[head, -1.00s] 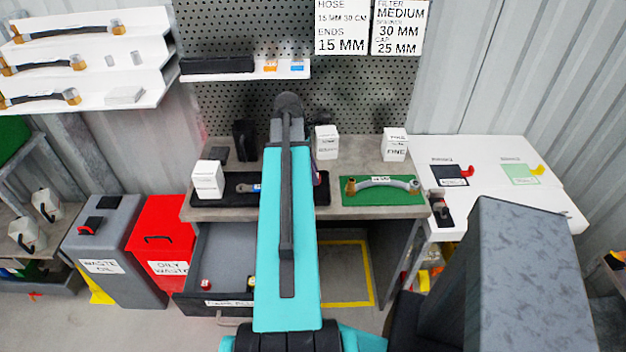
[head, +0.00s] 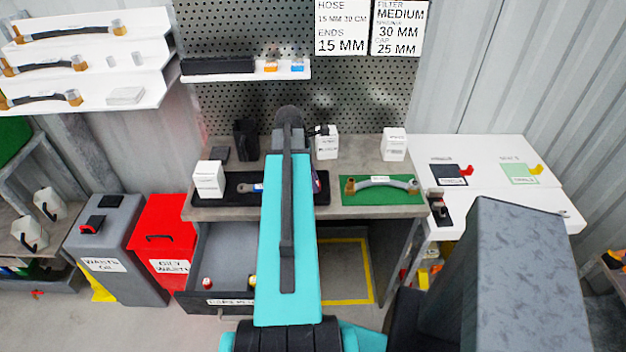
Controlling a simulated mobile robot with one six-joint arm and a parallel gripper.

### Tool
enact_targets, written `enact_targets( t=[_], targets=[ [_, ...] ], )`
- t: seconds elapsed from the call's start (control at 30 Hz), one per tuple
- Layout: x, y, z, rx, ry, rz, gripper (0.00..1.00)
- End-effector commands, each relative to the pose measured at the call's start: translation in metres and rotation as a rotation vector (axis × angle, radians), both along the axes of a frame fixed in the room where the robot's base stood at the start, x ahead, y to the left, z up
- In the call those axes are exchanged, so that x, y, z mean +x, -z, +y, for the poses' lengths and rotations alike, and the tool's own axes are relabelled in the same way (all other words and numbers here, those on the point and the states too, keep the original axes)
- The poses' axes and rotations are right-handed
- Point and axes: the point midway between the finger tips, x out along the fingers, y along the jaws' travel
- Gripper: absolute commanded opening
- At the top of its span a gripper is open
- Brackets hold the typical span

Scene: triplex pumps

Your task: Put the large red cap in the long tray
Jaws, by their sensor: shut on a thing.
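The long black tray (head: 212,201) lies along the front of the workbench, partly hidden behind my arm. A blue and white item shows in it just left of my arm. A small red cap (head: 207,283) stands in the open drawer (head: 225,262) below the bench, at its front left. I cannot tell if it is the large one. My arm reaches over the bench, and its raised links hide my jaws and anything in them. A small dark shape beside the arm's far end, in front of a white box (head: 327,147), may be part of my wrist.
A green mat (head: 350,198) with a hose lies right of the tray. White boxes (head: 208,180) (head: 394,144) stand on the bench. A red waste bin (head: 165,235) and a grey bin (head: 115,250) stand left. A white table (head: 500,200) is at the right.

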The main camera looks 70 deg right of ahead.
Motion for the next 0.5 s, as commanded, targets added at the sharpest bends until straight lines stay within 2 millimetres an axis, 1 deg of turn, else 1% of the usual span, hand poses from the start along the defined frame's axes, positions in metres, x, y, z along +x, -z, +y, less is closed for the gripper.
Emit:
enact_targets(
  t=[0.03,0.07,0.1,0.17,0.5],
  targets=[
    [-0.0001,0.0013,0.0000,0.000,0.000,0.000,0.07],
    [0.0000,0.0011,0.0000,0.000,0.000,0.000,0.31],
    [0.0000,0.0009,-0.0001,0.000,0.000,0.000,0.38],
    [0.0000,0.0009,-0.0001,0.000,0.000,0.000,0.47],
    [0.0000,0.0000,0.0000,0.000,0.000,0.000,0.47]
  ],
)
